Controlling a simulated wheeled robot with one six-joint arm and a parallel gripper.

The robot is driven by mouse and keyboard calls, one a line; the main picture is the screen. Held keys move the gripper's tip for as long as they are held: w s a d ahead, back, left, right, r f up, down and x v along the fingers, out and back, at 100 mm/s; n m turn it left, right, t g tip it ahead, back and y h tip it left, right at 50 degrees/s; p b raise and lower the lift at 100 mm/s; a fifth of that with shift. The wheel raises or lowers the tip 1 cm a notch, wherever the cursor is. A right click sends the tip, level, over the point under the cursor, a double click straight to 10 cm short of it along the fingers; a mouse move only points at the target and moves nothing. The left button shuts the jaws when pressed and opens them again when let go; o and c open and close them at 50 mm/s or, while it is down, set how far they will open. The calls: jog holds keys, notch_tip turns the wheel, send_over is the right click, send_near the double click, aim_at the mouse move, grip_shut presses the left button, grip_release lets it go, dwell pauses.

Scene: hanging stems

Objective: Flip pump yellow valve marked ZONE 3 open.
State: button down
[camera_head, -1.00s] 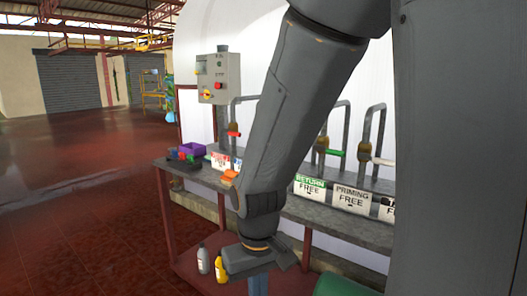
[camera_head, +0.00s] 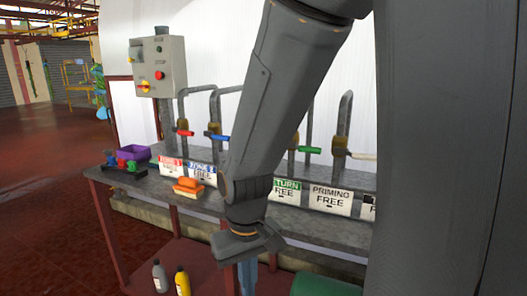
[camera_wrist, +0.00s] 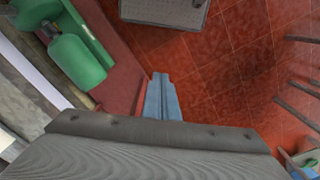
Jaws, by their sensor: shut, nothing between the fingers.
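No yellow valve and no ZONE 3 sign can be seen in either view; my arm covers the stretch of bench between the blue and green handles. A red handle (camera_head: 185,133), a blue handle (camera_head: 216,136), a green handle (camera_head: 310,149) and a cream handle (camera_head: 363,155) sit on grey pipes behind the bench. My gripper (camera_head: 247,277) points down in front of the bench, below its top and apart from the valves. Its bluish fingers are together and empty, also in the wrist view (camera_wrist: 160,82).
Signs stand along the bench (camera_head: 140,183), including a red-headed sign (camera_head: 171,167), a blue-headed one (camera_head: 202,172) and PRIMING FREE (camera_head: 330,199). An orange block (camera_head: 187,187) and purple bin (camera_head: 134,153) lie there. Bottles (camera_head: 182,282) stand below. A green tank (camera_wrist: 75,62) is near my gripper.

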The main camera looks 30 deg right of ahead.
jog(key=w+d+r+n+h+p, duration=0.2)
jog(key=w+d+n+h, duration=0.25)
jog(key=d+n, duration=0.3)
jog(key=w+d+r+n+h+p, duration=0.2)
jog(key=w+d+r+n+h, duration=0.1)
jog(key=d+n+h, duration=0.4)
jog(key=w+r+n+t+p, duration=0.1)
jog(key=w+r+n+t, duration=0.3)
jog(key=w, duration=0.6)
jog(key=w+a+r+n+t+h, duration=0.1)
jog(key=w+r+n+t, duration=0.3)
jog(key=w+n, duration=0.3)
jog(key=w+t, duration=0.1)
jog(key=w, duration=0.2)
jog(key=shift+a+t+p, duration=0.15)
jog(key=shift+t+p, duration=0.2)
jog(key=shift+t, duration=0.05)
jog(key=shift+w+h, duration=0.15)
jog(key=shift+h, duration=0.1)
